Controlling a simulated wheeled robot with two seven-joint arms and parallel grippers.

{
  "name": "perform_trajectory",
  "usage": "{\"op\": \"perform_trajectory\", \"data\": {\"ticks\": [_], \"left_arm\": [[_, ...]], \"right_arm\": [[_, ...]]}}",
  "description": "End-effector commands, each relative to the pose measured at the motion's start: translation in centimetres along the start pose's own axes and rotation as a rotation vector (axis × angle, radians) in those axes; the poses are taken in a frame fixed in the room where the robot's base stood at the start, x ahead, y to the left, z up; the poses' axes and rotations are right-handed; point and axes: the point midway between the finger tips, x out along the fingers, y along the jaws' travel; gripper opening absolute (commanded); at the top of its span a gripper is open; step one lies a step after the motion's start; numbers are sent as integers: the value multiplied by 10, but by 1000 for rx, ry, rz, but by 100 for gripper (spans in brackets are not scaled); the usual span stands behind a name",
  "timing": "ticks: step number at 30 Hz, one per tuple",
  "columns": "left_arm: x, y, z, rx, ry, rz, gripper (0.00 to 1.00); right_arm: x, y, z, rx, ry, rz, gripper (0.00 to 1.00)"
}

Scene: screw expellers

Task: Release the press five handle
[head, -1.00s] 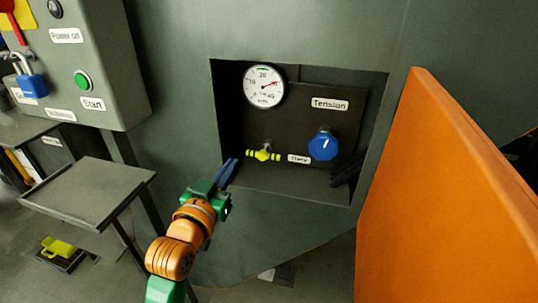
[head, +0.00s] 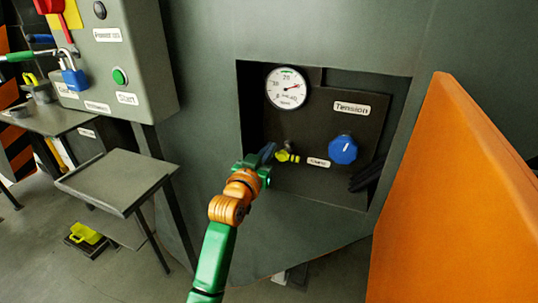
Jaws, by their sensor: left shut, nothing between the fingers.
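The yellow-green handle (head: 285,157) sits low in the dark recessed panel (head: 320,118), left of a small label that reads roughly "Clamp". My left gripper (head: 268,153) is at the left end of this handle, in front of the recess. It is shut, and its fingers hide the handle's left part. I cannot tell whether the fingers touch the handle. No sign reading press five is legible.
The panel also has a round gauge (head: 286,88) and a blue Tension knob (head: 343,150). An orange panel (head: 455,200) stands close on the right. A control box (head: 125,50) and a small grey table (head: 118,180) are on the left.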

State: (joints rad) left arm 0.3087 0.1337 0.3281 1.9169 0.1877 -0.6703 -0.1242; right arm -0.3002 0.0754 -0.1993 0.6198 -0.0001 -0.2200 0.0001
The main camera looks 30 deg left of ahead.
Motion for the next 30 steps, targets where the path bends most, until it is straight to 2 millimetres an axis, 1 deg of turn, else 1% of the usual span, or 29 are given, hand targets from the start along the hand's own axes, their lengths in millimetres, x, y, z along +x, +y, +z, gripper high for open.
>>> {"op": "perform_trajectory", "data": {"ticks": [1, 3, 6, 17, 30], "left_arm": [[1, 0, 7, 0, -2, 0, 0], [2, 0, 12, 0, -2, 0, 0], [3, 0, 14, -1, 1, 0, 0], [3, 0, 14, -5, 1, 0, 0], [3, -2, 16, -85, 0, -2, 0]], "right_arm": [[2, 0, 0, 0, 0, 0, 50], [3, 0, 0, 0, 0, 0, 50], [3, 0, 0, -1, 0, 0, 50], [2, 2, 1, -3, 0, 4, 50], [-4, 3, 0, -3, -1, 5, 50]]}}
